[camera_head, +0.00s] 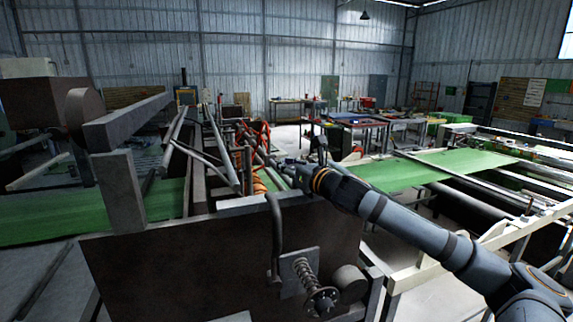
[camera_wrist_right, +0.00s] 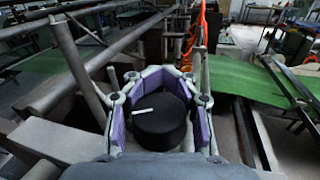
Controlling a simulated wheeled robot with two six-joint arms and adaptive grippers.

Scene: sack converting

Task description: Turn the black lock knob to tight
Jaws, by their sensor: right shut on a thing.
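The black lock knob (camera_wrist_right: 165,124) is a round dark cylinder with a short white line on its top. In the right wrist view the line lies nearly level, left of the knob's middle. My right gripper (camera_wrist_right: 160,82) is shut on the knob, with its purple pads around the sides. In the head view my right gripper (camera_head: 284,167) is above the dark machine's top edge, and I cannot make out the knob there. My left gripper is not in view.
The dark machine panel (camera_head: 210,268) stands in front, with a bent rod, a spring (camera_head: 304,274) and a round dark roller end (camera_head: 348,278). Green sheet (camera_head: 395,174) runs over rollers at right. Long metal bars (camera_head: 215,150) lie left of the gripper. An orange cable hangs behind it.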

